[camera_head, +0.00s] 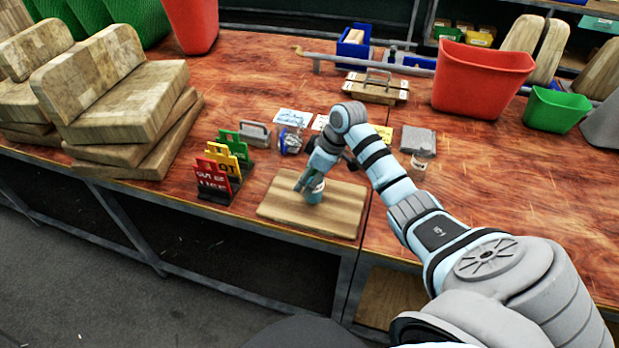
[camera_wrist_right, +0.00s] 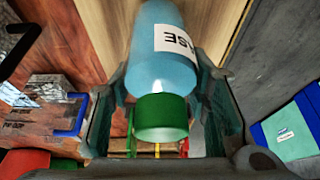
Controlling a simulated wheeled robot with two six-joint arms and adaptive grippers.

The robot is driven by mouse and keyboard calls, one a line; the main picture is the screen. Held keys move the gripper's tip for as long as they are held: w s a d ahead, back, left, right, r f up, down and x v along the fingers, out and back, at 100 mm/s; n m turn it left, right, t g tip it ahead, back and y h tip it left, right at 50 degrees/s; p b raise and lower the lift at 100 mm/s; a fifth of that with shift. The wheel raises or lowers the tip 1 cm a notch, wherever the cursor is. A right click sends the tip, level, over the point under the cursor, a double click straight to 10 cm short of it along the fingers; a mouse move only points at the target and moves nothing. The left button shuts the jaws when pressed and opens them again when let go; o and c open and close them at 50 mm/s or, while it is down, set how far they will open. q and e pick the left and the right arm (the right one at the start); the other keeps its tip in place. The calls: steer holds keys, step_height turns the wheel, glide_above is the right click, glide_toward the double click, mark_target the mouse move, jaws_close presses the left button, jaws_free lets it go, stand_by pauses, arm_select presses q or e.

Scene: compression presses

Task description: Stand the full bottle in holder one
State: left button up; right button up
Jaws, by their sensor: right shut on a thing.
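My right gripper (camera_head: 311,183) is low over a wooden board (camera_head: 345,213) on the bench. It is shut on a light blue bottle (camera_wrist_right: 165,60), with one finger on each side. In the right wrist view the bottle has a green cap and a white label reading "ASE", partly cut off. In the head view a small teal part of the bottle (camera_head: 315,194) shows under the gripper. It is at the board; I cannot tell whether it touches. No holder is clearly marked "one" in view. My left gripper is not in view.
Red, yellow and green signs (camera_head: 222,165) stand left of the board. A small clear cup (camera_head: 420,164) stands to the right. Stacked wooden blocks (camera_head: 125,105) fill the left side. A red bin (camera_head: 482,80) and a green bin (camera_head: 556,108) stand at the right.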

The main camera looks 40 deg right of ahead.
step_height(320, 180, up, 20)
steer(key=p, duration=0.5)
steer(key=shift+f, duration=0.25)
